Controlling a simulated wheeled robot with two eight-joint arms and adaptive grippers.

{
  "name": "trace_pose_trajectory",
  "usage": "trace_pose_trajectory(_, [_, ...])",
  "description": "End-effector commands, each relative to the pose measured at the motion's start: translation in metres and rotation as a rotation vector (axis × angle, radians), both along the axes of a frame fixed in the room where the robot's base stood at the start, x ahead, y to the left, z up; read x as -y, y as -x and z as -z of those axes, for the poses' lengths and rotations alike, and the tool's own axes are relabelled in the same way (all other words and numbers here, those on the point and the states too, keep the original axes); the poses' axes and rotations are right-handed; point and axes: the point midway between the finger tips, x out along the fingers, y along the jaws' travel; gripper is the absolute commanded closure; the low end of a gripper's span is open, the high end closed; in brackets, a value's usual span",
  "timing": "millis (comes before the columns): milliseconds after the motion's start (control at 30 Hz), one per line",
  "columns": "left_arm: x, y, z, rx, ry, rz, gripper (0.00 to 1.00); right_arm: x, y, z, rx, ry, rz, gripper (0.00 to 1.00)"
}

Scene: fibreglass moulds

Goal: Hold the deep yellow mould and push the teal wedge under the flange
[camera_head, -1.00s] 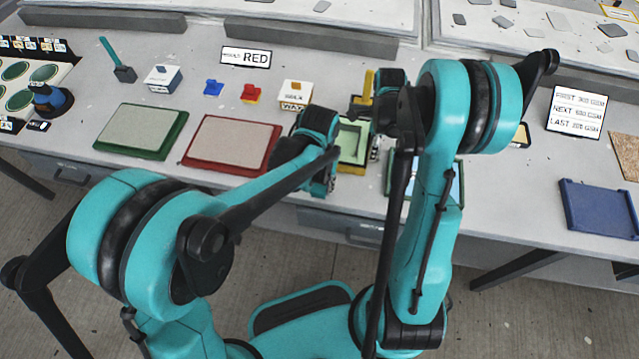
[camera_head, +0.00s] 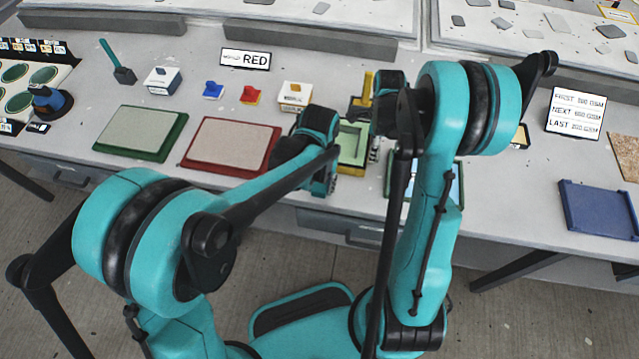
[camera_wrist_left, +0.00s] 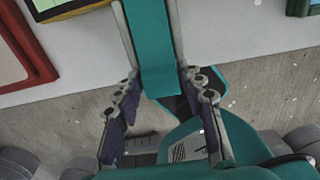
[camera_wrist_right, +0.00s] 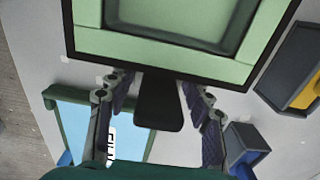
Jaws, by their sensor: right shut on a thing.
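The deep yellow mould (camera_head: 352,143), with a pale green hollow, sits near the table's front edge. In the right wrist view its dark-edged flange (camera_wrist_right: 225,70) fills the top. My right gripper (camera_head: 378,130) is shut on a black tab (camera_wrist_right: 160,105) at the mould's edge. My left gripper (camera_head: 328,165) is low beside the mould's left side.
A red-framed mould (camera_head: 193,165) and a green-framed one (camera_head: 120,150) lie to the left. A blue panel in a green frame (camera_wrist_right: 75,103) is close by my right gripper. Small wax blocks (camera_head: 294,94) stand behind. A blue tray (camera_head: 600,212) lies at the right, with clear table before it.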

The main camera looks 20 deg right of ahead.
Motion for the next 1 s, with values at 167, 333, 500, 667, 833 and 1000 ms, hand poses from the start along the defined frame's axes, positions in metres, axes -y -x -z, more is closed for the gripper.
trace_pose_trajectory(167, [0.001,-0.001,0.000,0.002,0.003,0.000,0.42,-0.001,0.000,0.000,0.000,-0.001,0.000,1.00])
trace_pose_trajectory(333, [0.001,-0.001,-0.001,0.002,0.003,0.000,0.42,-0.001,0.001,0.000,-0.001,-0.002,-0.001,1.00])
trace_pose_trajectory(500, [0.001,-0.001,-0.014,0.002,0.003,0.000,0.42,-0.001,0.001,0.000,-0.002,-0.002,-0.001,1.00])
trace_pose_trajectory(667, [0.001,0.000,-0.045,0.001,0.002,0.000,0.42,-0.001,0.001,0.000,-0.002,-0.002,-0.001,1.00])
trace_pose_trajectory(833, [0.000,0.000,-0.083,0.000,0.001,0.000,0.42,-0.001,0.001,0.000,-0.002,-0.002,-0.001,1.00])
trace_pose_trajectory(1000, [0.001,0.000,-0.109,0.000,0.001,0.000,0.42,-0.001,0.001,0.000,-0.002,-0.002,-0.001,1.00])
